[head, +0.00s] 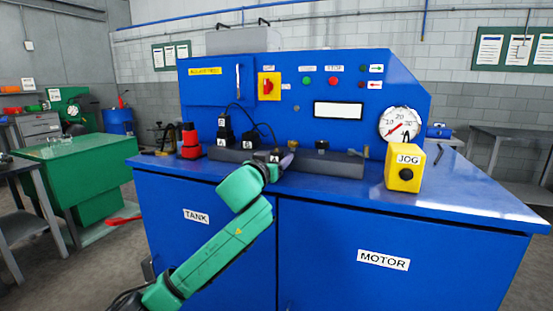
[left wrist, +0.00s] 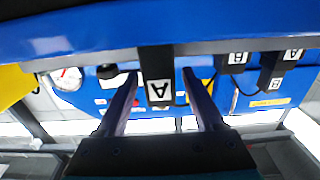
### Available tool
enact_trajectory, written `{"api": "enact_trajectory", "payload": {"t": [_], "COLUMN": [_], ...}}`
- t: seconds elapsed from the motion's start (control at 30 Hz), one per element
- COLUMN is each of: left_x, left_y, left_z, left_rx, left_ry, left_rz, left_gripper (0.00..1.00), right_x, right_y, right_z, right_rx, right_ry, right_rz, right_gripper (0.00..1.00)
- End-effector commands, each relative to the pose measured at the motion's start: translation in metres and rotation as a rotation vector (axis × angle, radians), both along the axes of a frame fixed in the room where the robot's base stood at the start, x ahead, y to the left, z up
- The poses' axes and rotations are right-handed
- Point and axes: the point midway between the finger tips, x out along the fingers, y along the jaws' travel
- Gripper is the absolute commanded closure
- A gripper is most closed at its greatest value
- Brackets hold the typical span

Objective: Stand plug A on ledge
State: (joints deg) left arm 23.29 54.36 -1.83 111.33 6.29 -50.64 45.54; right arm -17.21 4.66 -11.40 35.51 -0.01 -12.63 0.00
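A black plug with a white A label (head: 275,157) is at the middle of the long grey ledge (head: 345,166). My left gripper (head: 284,163) is right at it. In the left wrist view, which is upside down, plug A (left wrist: 158,90) is between the two fingers of my left gripper (left wrist: 160,78), with a gap on each side, so the gripper looks open. I cannot tell whether the plug's base rests fully on the ledge. My right gripper is not in view.
Another plug marked A (head: 220,142) and a plug marked B (head: 247,142) stand to the left, with black cables behind. A black knob (head: 322,146) is on the ledge to the right. A yellow JOG box (head: 405,168) and a gauge (head: 400,124) are further right.

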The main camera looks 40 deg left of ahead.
Motion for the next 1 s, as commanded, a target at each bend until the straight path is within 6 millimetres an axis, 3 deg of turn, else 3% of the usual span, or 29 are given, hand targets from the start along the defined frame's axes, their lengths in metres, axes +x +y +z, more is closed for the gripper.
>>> {"api": "enact_trajectory", "payload": {"t": [0.27, 0.7, 1.0], "left_x": [-0.007, -0.102, -0.114], "left_y": [-0.003, -0.036, -0.039], "left_z": [0.001, 0.002, 0.003], "left_rx": [0.000, -0.001, 0.000], "left_ry": [0.000, -0.003, 0.001], "left_rz": [-0.002, -0.002, 0.001], "left_gripper": [0.31, 0.31, 0.31], "right_x": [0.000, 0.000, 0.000], "right_y": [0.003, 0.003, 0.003], "right_z": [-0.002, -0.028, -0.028], "right_rx": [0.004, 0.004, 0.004], "right_ry": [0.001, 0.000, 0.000], "right_rz": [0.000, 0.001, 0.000], "right_gripper": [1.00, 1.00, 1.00]}}
